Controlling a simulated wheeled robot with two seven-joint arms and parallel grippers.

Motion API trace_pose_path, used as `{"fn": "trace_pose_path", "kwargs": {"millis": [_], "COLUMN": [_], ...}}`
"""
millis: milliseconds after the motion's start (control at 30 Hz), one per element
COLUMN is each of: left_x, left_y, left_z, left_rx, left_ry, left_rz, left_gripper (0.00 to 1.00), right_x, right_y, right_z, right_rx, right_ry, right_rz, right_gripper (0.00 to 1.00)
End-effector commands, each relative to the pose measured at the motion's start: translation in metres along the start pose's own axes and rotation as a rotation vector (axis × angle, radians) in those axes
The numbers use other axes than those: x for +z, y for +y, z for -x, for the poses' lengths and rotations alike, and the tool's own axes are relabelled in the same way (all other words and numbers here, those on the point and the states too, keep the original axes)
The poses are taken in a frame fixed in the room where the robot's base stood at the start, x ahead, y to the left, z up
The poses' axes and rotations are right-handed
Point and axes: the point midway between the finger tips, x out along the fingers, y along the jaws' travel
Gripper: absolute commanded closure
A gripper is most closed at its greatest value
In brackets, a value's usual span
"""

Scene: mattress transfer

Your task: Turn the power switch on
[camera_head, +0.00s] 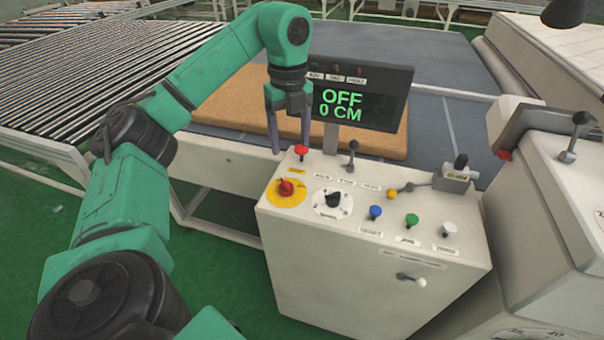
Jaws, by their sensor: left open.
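The white control console (330,275) stands in front of me, with knobs, levers and buttons on its top panel. At its left is a red rotary knob on a yellow disc (286,188). Beside it is a black rotary knob on a white dial (333,201). The labels are too small to read, so I cannot tell which is the power switch. The display screen (365,97) reads OFF and 0 CM. My left gripper (290,146) points down, open and empty, above the panel's back left edge, near a red button (301,151). My right gripper is out of view.
A tan mattress (235,107) lies behind the console on a dark blue surface (440,60). A roller conveyor (70,75) is at the left. White machinery (560,200) stands close on the right. Blue, green and white buttons line the panel's front.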

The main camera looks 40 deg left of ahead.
Motion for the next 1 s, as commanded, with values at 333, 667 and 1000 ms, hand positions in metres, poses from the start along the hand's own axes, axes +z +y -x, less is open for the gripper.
{"fn": "trace_pose_path", "kwargs": {"millis": [333,667,1000], "left_x": [0.0,-0.001,-0.001], "left_y": [0.002,0.0,0.0], "left_z": [-0.086,-0.138,-0.139], "left_rx": [0.007,0.0,-0.001], "left_ry": [0.002,0.001,0.001], "left_rz": [-0.002,-0.003,-0.003], "left_gripper": [0.29,0.29,0.71], "right_x": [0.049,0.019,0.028], "right_y": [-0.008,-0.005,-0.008], "right_z": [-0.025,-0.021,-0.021], "right_rx": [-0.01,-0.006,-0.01], "right_ry": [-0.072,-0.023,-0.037], "right_rz": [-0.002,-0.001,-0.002], "right_gripper": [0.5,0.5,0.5]}}
